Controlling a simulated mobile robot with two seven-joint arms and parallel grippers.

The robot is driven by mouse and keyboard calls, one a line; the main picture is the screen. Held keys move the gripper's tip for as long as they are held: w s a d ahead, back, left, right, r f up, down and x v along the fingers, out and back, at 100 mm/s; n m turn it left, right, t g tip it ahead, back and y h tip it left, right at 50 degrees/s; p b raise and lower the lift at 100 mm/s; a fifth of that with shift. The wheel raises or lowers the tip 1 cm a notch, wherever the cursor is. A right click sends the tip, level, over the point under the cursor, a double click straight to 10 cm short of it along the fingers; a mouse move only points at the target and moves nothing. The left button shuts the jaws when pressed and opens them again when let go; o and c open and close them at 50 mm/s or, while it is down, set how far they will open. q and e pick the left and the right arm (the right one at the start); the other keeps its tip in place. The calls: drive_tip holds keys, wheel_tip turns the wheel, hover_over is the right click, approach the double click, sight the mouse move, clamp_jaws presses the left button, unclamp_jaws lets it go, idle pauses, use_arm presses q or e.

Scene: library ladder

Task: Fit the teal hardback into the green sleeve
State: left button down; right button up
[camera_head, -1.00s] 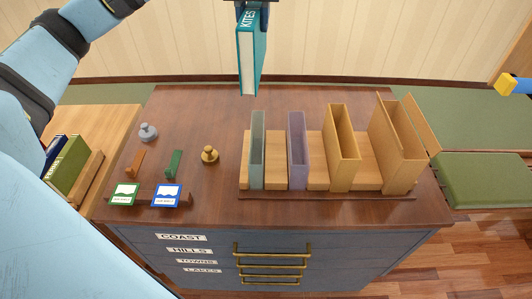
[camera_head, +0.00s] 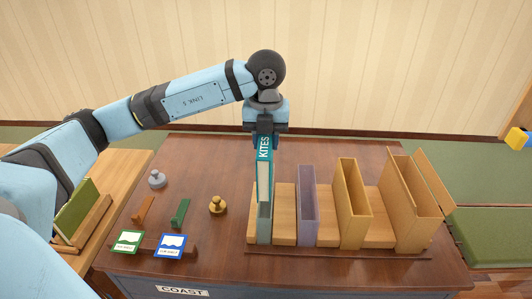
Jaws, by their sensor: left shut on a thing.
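My left gripper (camera_head: 265,124) is shut on the top of the teal hardback (camera_head: 265,148), whose spine reads KITES. It holds the book upright, pale page edges showing below the spine. The grey-green sleeve (camera_head: 264,226) stands upright at the left end of the wooden rack. The book is lined up with this sleeve, and its lower end overlaps the sleeve's upper part. It looks partly inside, but I cannot tell how deep. My right gripper is not in view.
A purple sleeve (camera_head: 308,220) and yellow-tan sleeves (camera_head: 352,205) stand to the right on the rack. A brass knobbed weight (camera_head: 218,206), grey weight (camera_head: 157,179) and two picture cards (camera_head: 170,245) are to the left. The cabinet top (camera_head: 215,165) behind is clear.

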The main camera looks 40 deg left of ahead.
use_arm(q)
wheel_tip(320, 180, down, 4)
idle(0.4)
drive_tip(key=shift+f+b, duration=0.45)
drive_tip(key=shift+f, duration=0.2)
drive_tip(key=c, duration=0.8)
unclamp_jaws()
drive_tip(key=shift+r, duration=0.15)
